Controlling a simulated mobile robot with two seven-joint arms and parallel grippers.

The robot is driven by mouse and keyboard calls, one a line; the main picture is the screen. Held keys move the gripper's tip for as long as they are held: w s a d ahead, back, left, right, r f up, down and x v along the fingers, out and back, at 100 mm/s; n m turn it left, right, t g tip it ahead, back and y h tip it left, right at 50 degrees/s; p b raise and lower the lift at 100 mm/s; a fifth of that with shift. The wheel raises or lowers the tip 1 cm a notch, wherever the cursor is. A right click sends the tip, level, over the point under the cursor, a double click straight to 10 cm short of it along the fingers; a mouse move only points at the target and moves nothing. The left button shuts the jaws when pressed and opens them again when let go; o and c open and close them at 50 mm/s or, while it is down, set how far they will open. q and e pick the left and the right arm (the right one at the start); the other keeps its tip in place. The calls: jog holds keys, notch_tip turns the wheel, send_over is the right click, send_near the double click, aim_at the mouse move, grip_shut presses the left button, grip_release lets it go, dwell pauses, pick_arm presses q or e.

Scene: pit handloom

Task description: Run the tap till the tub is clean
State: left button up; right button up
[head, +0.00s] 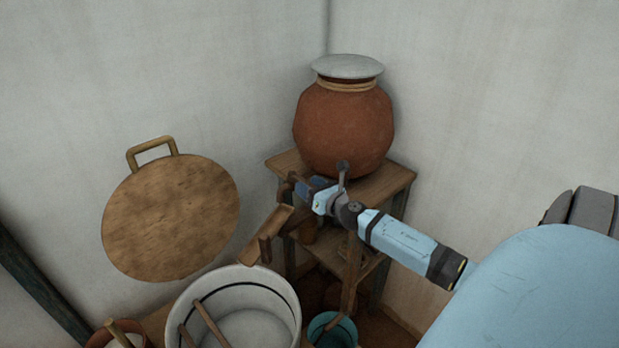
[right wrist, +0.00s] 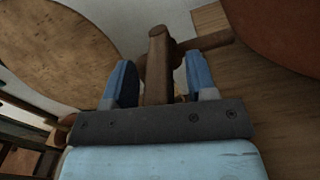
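A brown tap (head: 293,183) is at the front of the stand below the clay pot, and its handle (right wrist: 157,75) shows in the right wrist view. My right gripper (head: 310,188) is at the tap. In the right wrist view its two blue fingers (right wrist: 160,82) are apart, one on each side of the handle, with a gap visible on both sides. A white tub (head: 290,297) with a dark band stands below and to the left; its floor looks pale. I cannot make out running water. My left gripper is not in view.
The lidded clay pot (head: 344,125) stands on a wooden stand (head: 398,180) in the corner. A wooden trough (head: 267,235) slopes above the tub. A teal bucket (head: 333,322) is right of the tub. A round wooden board (head: 170,218) is at the left wall.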

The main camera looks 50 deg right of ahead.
jog(key=shift+s+f, duration=0.1)
jog(key=shift+s, duration=0.05)
jog(key=shift+s, duration=0.25)
jog(key=s+b, duration=0.2)
jog(key=s, duration=1.1)
jog(key=shift+a+b, duration=0.25)
jog(key=shift+b, duration=0.05)
jog(key=shift+a, duration=0.1)
